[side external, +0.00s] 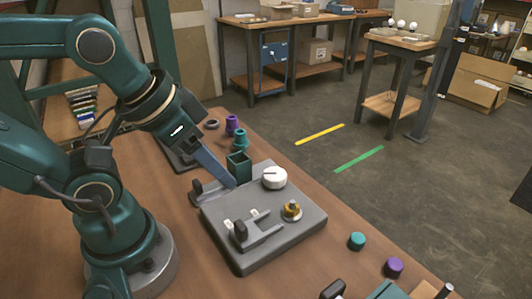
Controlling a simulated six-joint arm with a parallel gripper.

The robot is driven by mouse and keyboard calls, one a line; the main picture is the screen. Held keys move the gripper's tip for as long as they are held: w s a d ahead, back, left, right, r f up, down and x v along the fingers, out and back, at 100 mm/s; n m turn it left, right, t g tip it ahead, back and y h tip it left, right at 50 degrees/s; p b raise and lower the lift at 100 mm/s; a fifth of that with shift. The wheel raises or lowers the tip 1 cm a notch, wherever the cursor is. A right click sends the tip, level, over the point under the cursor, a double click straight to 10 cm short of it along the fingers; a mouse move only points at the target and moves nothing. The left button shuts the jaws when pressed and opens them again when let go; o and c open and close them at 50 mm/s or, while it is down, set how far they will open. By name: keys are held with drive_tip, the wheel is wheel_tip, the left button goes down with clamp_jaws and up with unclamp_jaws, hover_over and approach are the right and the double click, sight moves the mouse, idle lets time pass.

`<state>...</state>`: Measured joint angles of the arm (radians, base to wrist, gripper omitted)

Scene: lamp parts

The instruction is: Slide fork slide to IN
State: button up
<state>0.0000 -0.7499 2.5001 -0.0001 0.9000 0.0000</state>
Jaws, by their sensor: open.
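The fork slide (262,235) is a grey two-pronged piece lying on the grey fixture plate (225,250), with a dark upright knob (241,231) at its left end. Its prongs point right, toward a brass-coloured post (292,209) on a pale round base. The prong tips look apart from the post. Small white labels (227,224) lie beside the slide; I cannot read them. My gripper (230,184) is over the plate's back left part, beside the green square socket and away from the knob. It is open, and I see nothing in it.
A white round dial (274,177) and a green square socket (239,166) stand on the plate. Another dark lever (197,188) is at its left edge. Teal (357,241) and purple (394,267) caps lie right of the plate. Teal and purple parts stand behind.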

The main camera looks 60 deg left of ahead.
sight(240, 224)
drive_tip(key=shift+o, duration=1.2)
drive_tip(key=d+f+g, duration=0.1)
drive_tip(key=w+d+f+g, duration=0.1)
drive_tip(key=g, duration=0.1)
drive_tip(key=d+f+g, duration=0.1)
drive_tip(key=g, duration=0.1)
drive_tip(key=shift+w+d+f, duration=0.1)
drive_tip(key=shift+w+f, duration=0.3)
drive_tip(key=shift+d+f+g, duration=0.1)
drive_tip(key=shift+f+g, duration=0.15)
drive_tip(key=shift+g, duration=0.05)
drive_tip(key=shift+s+f, duration=0.1)
drive_tip(key=shift+f, duration=2.55)
clamp_jaws()
